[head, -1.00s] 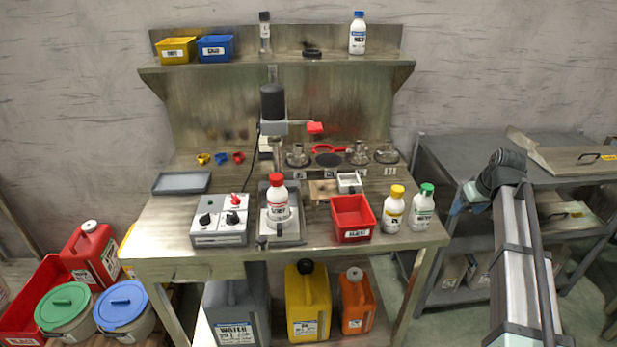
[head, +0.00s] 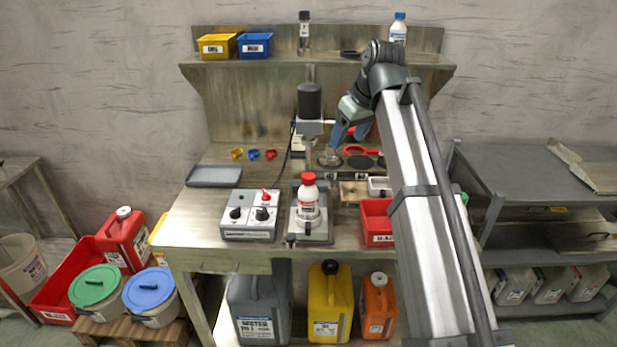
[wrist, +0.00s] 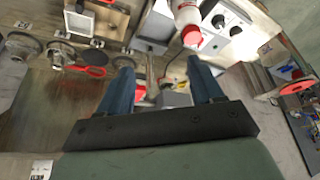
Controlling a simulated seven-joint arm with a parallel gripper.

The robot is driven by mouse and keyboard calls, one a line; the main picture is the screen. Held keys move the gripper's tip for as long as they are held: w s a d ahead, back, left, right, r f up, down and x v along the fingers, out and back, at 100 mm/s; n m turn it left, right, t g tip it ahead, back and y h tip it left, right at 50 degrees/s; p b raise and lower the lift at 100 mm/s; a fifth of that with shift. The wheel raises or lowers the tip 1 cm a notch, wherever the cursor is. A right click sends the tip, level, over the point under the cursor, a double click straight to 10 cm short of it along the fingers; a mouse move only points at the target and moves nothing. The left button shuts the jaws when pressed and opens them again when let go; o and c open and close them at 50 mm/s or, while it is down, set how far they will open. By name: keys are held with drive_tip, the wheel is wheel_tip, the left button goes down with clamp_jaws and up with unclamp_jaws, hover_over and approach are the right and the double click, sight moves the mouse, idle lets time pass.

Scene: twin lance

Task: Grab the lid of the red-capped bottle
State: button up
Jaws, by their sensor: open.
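The red-capped bottle (head: 308,198) is white and stands upright on a grey device on the bench. Its red lid (head: 308,179) is on top. In the wrist view the lid (wrist: 192,37) shows beyond the fingers, near the right finger's tip, with part of the white bottle (wrist: 186,14) at the top edge. My gripper (head: 343,132) is over the back of the bench, to the right of the bottle and higher in the picture, apart from it. Its two blue fingers (wrist: 160,65) are spread with nothing held between them.
The stirrer with a black motor (head: 310,100) stands behind the bottle. A grey control box (head: 249,229) is to its left and a red bin (head: 376,232) to its right. The shelf (head: 330,62) above holds a blue-capped bottle (head: 398,30). My arm hides the bench's right side.

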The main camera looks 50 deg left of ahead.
approach(310, 177)
drive_tip(key=shift+n, duration=0.3)
drive_tip(key=shift+x, duration=4.15)
drive_tip(key=shift+c, duration=0.3)
drive_tip(key=c, duration=1)
drive_tip(key=shift+r, duration=0.1)
